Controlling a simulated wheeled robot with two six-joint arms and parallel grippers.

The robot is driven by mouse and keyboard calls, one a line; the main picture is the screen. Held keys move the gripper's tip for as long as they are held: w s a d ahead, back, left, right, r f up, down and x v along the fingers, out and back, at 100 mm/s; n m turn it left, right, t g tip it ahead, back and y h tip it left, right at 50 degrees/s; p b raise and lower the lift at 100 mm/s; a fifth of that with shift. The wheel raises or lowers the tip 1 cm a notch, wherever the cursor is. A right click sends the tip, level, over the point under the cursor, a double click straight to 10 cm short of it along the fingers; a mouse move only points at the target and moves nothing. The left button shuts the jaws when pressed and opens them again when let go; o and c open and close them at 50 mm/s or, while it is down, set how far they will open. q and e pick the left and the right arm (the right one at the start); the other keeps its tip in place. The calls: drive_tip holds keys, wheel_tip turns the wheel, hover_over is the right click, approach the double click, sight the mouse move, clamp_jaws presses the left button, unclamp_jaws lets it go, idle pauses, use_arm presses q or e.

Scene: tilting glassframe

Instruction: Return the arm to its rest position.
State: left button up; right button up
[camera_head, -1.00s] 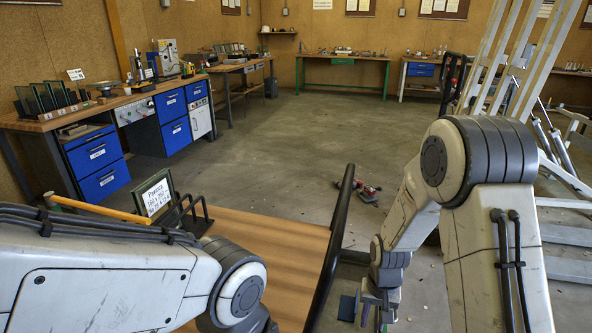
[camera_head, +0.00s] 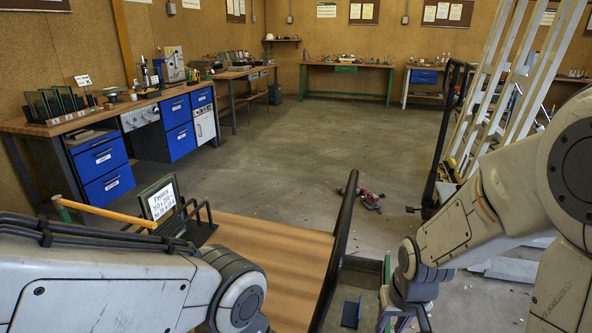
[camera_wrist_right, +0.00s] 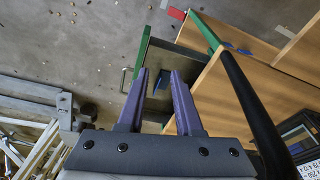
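My right gripper (camera_head: 405,312) hangs at the lower right of the head view, beside a green-edged open drawer (camera_head: 387,270) at the right side of a wooden-topped table (camera_head: 275,258). In the right wrist view, the purple fingers of the right gripper (camera_wrist_right: 159,78) are apart with nothing held between them. The drawer's green front (camera_wrist_right: 142,55) lies beyond them. A small blue object (camera_wrist_right: 163,80) shows past the fingers, and also in the head view (camera_head: 351,313). My left arm crosses the lower left, and its gripper is out of view.
A black bar (camera_head: 338,245) runs along the table's right edge. A sign stand (camera_head: 160,203) and a yellow-handled tool (camera_head: 108,213) are at its left. A red tool (camera_head: 371,199) lies on the floor. White frames (camera_head: 500,110) stand at right. Mid-floor is mostly clear.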

drive_tip(key=s+a+r+n+g+p, duration=0.1)
drive_tip(key=s+a+r+n+p, duration=0.3)
drive_tip(key=s+a+r, duration=0.3)
drive_tip(key=s+a+r+n+g+y+p, duration=0.1)
drive_tip(key=s+a+r+n+p, duration=0.3)
drive_tip(key=s+a+r+p, duration=0.3)
wheel_tip(320, 180, up, 5)
drive_tip(key=shift+s+p, duration=0.3)
drive_tip(key=shift+s, duration=0.45)
